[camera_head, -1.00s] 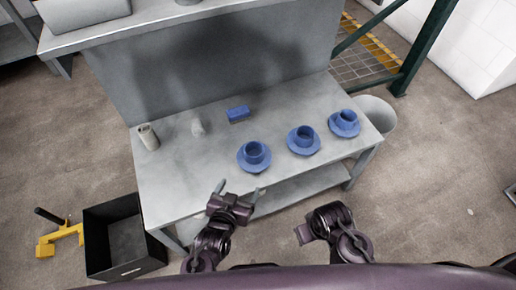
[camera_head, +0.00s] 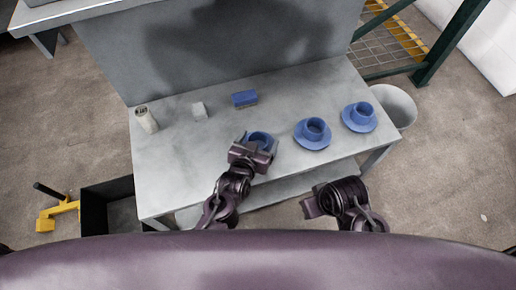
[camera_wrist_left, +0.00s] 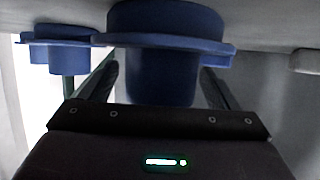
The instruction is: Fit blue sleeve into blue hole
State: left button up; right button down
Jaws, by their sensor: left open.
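Three blue flanged sleeves, each a short round cup on a wide disc, stand on the grey table: left (camera_head: 260,139), middle (camera_head: 313,133) and right (camera_head: 359,117). My left gripper (camera_head: 256,146) is at the left sleeve and hides much of it in the head view. In the left wrist view, its open fingers lie on both sides of the near sleeve (camera_wrist_left: 165,48), with gaps visible. Another sleeve (camera_wrist_left: 66,50) shows behind. My right gripper (camera_head: 310,207) is low near the table's front edge; its jaws are unclear. I cannot make out a blue hole.
A blue block (camera_head: 244,98), a small pale block (camera_head: 199,110) and a pale can (camera_head: 146,120) stand farther back on the table (camera_head: 180,165). A grey back panel rises behind. A black bin (camera_head: 95,212) and a white bucket (camera_head: 397,103) are on the floor.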

pick_arm(q)
jog(key=shift+c, duration=0.4)
jog(key=c, duration=1)
jog(key=shift+c, duration=0.6)
jog(key=shift+r, duration=0.15)
